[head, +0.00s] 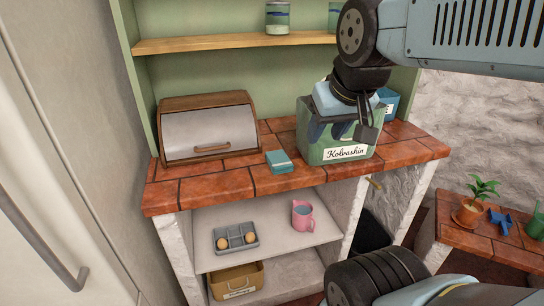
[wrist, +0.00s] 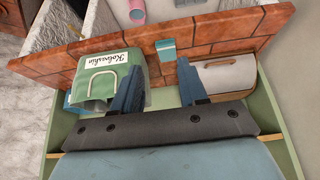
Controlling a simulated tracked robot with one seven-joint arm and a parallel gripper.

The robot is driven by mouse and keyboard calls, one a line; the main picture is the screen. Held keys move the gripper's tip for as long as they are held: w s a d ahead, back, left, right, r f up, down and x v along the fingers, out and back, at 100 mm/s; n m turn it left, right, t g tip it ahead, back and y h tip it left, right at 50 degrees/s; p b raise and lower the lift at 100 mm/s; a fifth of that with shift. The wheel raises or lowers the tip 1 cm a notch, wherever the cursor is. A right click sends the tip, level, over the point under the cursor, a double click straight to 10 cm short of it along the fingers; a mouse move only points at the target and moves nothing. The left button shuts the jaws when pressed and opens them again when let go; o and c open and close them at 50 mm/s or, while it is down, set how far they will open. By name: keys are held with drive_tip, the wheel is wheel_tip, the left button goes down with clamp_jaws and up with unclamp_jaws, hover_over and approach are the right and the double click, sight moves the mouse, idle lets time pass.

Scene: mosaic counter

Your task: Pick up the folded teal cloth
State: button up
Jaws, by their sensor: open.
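The folded teal cloth (head: 280,161) lies on the tiled counter, between the bread box and the green bin, near the front. It also shows in the wrist view (wrist: 166,48), beyond my fingertips and roughly between their lines. My gripper (head: 342,132) is open, with nothing seen between its fingers. In the head view it overlaps the green bin, up and to the right of the cloth. In the wrist view my gripper (wrist: 158,74) has both dark blue fingers apart and clear of the cloth.
A green bin (head: 335,152) labelled "Kolvashin" stands right of the cloth, a blue box (head: 389,101) behind it. A bread box (head: 209,132) stands left. A wooden shelf (head: 220,44) runs above. Below are an egg tray (head: 235,245), a pink mug (head: 303,215) and a basket (head: 237,281).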

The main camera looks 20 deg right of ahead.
drive_tip(key=o, duration=0.3)
drive_tip(key=shift+w+r, duration=0.1)
drive_tip(key=shift+w, duration=0.2)
drive_tip(key=o, duration=0.8)
drive_tip(key=w+g, duration=0.1)
drive_tip(key=w, duration=0.7)
drive_tip(key=w+f+g, duration=0.1)
drive_tip(key=w, duration=0.3)
drive_tip(key=shift+w+g, duration=0.3)
drive_tip(key=shift+w, duration=0.1)
drive_tip(key=g, duration=0.3)
hover_over(279, 158)
wheel_tip(279, 158, down, 18)
drive_tip(key=shift+w+d+r, duration=0.1)
drive_tip(key=shift+d+r, duration=0.05)
drive_tip(key=shift+a+f, duration=0.15)
drive_tip(key=shift+f, duration=1.2)
drive_tip(key=shift+a+f, duration=0.1)
drive_tip(key=shift+f, duration=1.2)
